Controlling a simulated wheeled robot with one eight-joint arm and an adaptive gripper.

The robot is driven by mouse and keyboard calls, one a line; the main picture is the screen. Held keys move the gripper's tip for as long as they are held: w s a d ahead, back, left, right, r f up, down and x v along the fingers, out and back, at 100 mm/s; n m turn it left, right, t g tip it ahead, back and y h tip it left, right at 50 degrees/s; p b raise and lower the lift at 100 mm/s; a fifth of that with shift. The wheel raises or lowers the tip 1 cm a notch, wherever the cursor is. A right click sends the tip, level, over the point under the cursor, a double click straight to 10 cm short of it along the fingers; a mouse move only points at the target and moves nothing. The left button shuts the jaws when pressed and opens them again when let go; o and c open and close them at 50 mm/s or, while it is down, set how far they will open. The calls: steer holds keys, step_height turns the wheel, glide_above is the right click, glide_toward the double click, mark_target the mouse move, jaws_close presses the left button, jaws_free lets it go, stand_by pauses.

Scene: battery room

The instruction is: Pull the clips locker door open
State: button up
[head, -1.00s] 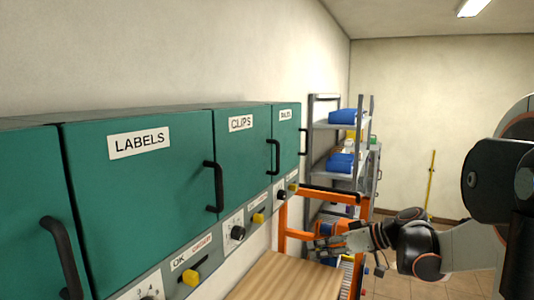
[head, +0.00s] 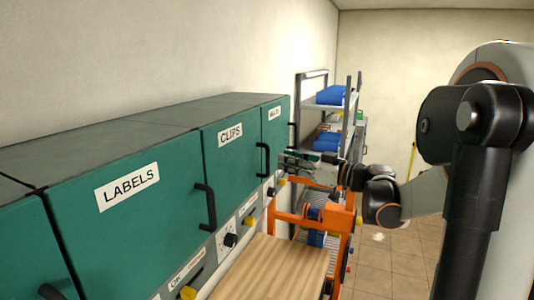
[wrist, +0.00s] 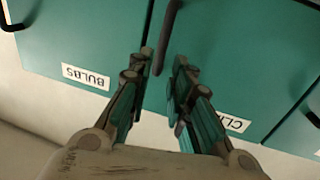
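The clips locker door (head: 229,150) is a green panel with a white CLIPS label, and it looks closed. Its black bar handle (head: 263,160) is on the door's right side. My gripper (head: 284,162) points left towards this handle and looks slightly to the right of it. In the wrist view my gripper (wrist: 164,62) is open, with its two fingers apart. The dark handle (wrist: 166,38) shows in the gap between the fingertips, and nothing is visibly gripped. The CLIPS label is partly hidden behind the right finger in the wrist view.
The LABELS door (head: 125,200) is to the left, and the BULBS door (wrist: 75,40) adjoins the clips door. A wooden worktop (head: 270,272) lies below the lockers. An orange frame (head: 310,222) and a shelf with blue bins (head: 330,95) stand beyond.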

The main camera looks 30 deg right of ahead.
mark_target(267, 172)
steer(key=p+x, duration=0.1)
steer(key=x, duration=0.6)
steer(key=shift+w+a, duration=0.15)
steer(key=shift+w, duration=0.2)
jaws_close()
